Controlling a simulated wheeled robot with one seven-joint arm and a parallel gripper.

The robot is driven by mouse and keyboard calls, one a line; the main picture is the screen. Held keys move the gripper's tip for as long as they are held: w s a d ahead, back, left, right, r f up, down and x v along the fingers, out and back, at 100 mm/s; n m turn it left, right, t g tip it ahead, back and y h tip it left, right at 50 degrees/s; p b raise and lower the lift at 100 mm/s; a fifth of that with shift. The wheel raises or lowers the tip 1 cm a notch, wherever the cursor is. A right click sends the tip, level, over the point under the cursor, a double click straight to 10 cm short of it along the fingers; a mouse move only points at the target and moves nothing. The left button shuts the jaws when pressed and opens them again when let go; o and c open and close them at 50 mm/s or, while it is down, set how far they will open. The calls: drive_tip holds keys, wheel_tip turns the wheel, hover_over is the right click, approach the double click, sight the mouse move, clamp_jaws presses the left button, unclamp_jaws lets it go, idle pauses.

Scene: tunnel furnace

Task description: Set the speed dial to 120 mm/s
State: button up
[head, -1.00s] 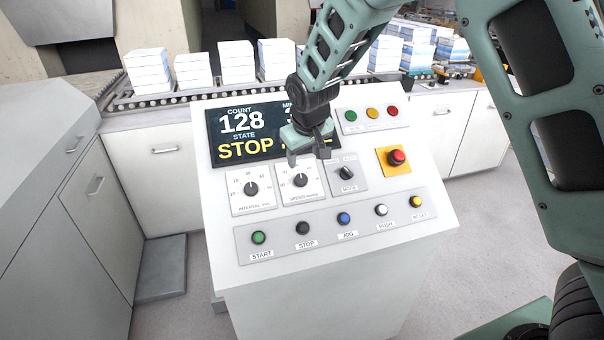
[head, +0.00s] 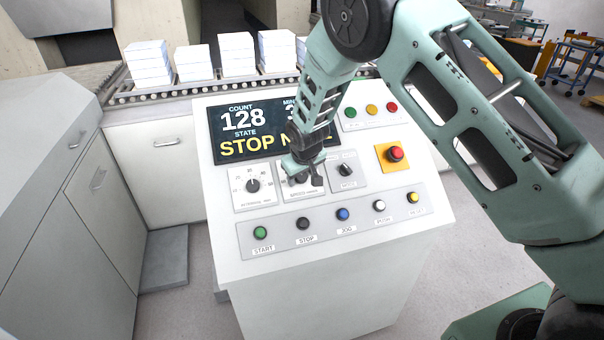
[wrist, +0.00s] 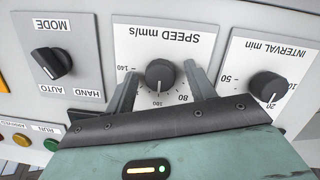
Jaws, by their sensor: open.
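The speed dial (wrist: 160,74) is a round black knob on a white plate marked "SPEED mm/s" (wrist: 166,34), upside down in the wrist view. Marks 140 and 80 show on its two sides; a pale pointer line seems to lie on the side toward my gripper, but the value it meets is unclear. My gripper (wrist: 160,67) is open, one finger on each side of the knob; I cannot tell whether they touch it. In the head view my gripper (head: 305,180) covers most of the dial and part of its plate (head: 303,202).
The interval dial (wrist: 267,87) is close beside one finger, and the mode switch (wrist: 52,63) is on the other side. The display (head: 240,130) reads 128 and STOP. A red emergency button (head: 395,153) and a row of push buttons (head: 342,214) share the panel.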

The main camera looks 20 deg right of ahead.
drive_tip(key=c, duration=1)
drive_tip(key=shift+f+m+b, duration=0.1)
drive_tip(key=shift+m+b, duration=0.2)
drive_tip(key=m+b, duration=0.3)
drive_tip(key=shift+d+f+y, duration=0.1)
drive_tip(key=shift+y, duration=0.2)
drive_tip(key=m+y+b, duration=0.1)
drive_tip(key=m+b, duration=0.2)
drive_tip(key=m, duration=0.1)
drive_tip(key=shift+r+m, duration=0.2)
drive_tip(key=shift+m, duration=0.2)
drive_tip(key=o, duration=1)
